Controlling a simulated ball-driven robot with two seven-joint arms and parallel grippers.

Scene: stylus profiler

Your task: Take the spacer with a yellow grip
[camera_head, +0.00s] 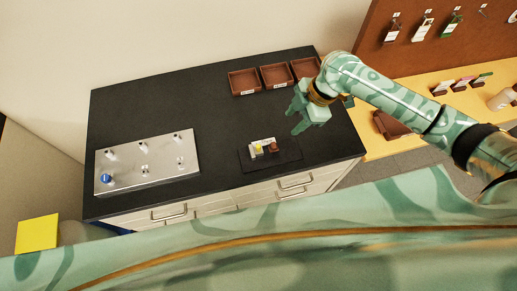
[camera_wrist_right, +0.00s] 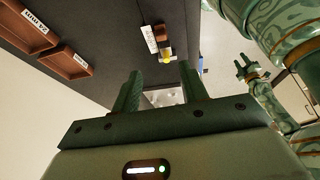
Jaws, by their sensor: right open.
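The spacer with a yellow grip (camera_head: 258,149) stands at a small white block on a dark mat (camera_head: 286,163) on the black bench. It also shows in the right wrist view (camera_wrist_right: 167,58), beyond my fingertips. A brown-gripped piece (camera_head: 273,147) is just to its right in the head view. My right gripper (camera_head: 294,119) is open and empty, above the bench, behind and to the right of the spacer. My left gripper (camera_wrist_right: 246,68) shows small in the right wrist view, with its fingers apart, away from the spacer.
A metal plate (camera_head: 120,183) with several small posts and a blue-topped piece (camera_head: 106,179) lies on the bench's left. Labelled brown trays (camera_head: 243,82) stand at the back. A yellow table (camera_head: 415,90) with small items is at right. The middle of the bench is clear.

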